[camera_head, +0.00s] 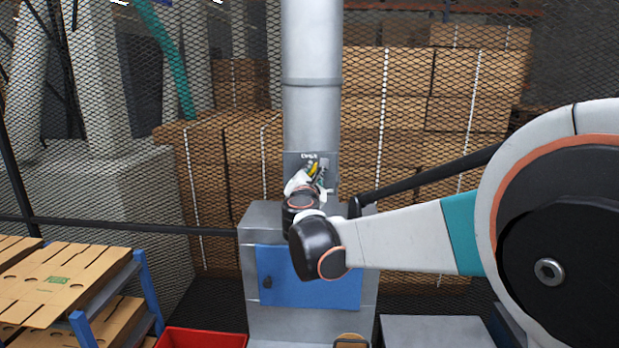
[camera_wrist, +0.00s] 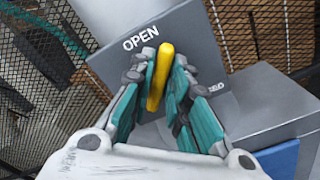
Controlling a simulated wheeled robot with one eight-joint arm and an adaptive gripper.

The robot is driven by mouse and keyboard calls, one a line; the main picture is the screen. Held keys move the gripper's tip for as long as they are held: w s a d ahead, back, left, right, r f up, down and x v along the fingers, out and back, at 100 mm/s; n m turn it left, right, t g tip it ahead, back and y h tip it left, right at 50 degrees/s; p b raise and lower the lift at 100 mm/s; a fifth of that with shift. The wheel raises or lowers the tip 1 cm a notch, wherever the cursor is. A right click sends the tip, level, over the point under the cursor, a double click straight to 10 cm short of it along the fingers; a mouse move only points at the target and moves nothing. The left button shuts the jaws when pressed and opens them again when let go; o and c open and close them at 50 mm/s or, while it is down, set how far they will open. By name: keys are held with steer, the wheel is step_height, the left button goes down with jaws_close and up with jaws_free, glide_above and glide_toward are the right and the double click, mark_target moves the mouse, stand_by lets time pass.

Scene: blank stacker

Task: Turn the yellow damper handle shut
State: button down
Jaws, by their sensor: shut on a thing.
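The yellow damper handle (camera_wrist: 159,75) lies between the two fingers of my gripper (camera_wrist: 160,83) in the wrist view, and the fingers are shut on it. Its upper end sticks out past the fingertips, just right of the white OPEN lettering (camera_wrist: 140,38) on the grey plate (camera_wrist: 192,42). A second label (camera_wrist: 214,88) right of the fingers is partly hidden. In the head view the handle (camera_head: 315,169) is a small yellow strip on the plate, tilted up to the right, with my gripper (camera_head: 309,178) around it. The handle's lower part and pivot are hidden.
A grey vertical duct (camera_head: 312,60) rises above a grey cabinet with a blue door (camera_head: 330,280). Wire mesh and stacked cardboard (camera_head: 430,120) stand behind. A red bin (camera_head: 200,339) and a blue rack with cardboard blanks (camera_head: 75,285) are at lower left.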

steer(key=m+b, duration=0.1)
steer(key=m, duration=0.1)
steer(key=m+b, duration=0.1)
steer(key=m, duration=0.2)
steer(key=shift+d+f, duration=0.1)
steer(key=shift+f, duration=0.1)
steer(key=shift+f+m+b, duration=0.1)
steer(key=shift+m+b, duration=0.4)
steer(key=shift+m, duration=1.9)
steer(key=c, duration=1.6)
jaws_free()
steer(key=shift+c, duration=0.2)
